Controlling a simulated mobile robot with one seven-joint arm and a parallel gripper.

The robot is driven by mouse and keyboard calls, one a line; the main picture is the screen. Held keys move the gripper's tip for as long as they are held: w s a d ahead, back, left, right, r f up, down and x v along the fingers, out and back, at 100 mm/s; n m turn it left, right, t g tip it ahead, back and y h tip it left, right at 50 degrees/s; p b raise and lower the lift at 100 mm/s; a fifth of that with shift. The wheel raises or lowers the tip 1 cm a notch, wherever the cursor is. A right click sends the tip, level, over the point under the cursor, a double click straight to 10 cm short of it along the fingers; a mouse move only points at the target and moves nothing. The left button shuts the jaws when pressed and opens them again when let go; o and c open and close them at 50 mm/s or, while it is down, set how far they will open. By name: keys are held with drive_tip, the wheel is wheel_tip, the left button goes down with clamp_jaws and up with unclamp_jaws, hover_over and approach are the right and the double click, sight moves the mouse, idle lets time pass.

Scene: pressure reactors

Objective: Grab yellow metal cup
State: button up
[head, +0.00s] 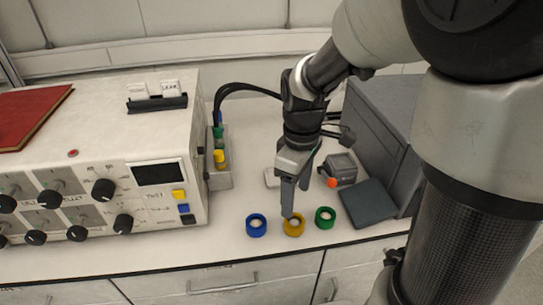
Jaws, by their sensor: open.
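The yellow metal cup (293,228) stands on the white worktop near its front edge, between a blue cup (256,226) and a green cup (325,218). Each cup is a short round ring with a pale inside. My gripper (294,203) points down just above and behind the yellow cup, with its fingers open. One fingertip overlaps the far rim of the yellow cup in the picture, and I cannot tell whether it touches. Nothing shows between the fingers.
A white control box (150,215) with knobs stands left, a red book on top. Behind my gripper are a grey rack (220,178) with coloured connectors and a small grey device (341,166). A dark grey box (375,140) stands right. Bare worktop lies left of the blue cup.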

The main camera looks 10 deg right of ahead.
hover_over(293, 224)
drive_tip(key=f, duration=0.4)
drive_tip(key=shift+s+f+b, duration=0.35)
drive_tip(key=shift+f+b, duration=0.05)
drive_tip(key=shift+w+f+b, duration=0.2)
drive_tip(key=shift+f+b, duration=0.15)
drive_tip(key=shift+f, duration=1)
drive_tip(key=shift+w+f+b, duration=0.15)
drive_tip(key=shift+f+b, duration=0.2)
drive_tip(key=shift+f, duration=0.95)
drive_tip(key=c, duration=1.2)
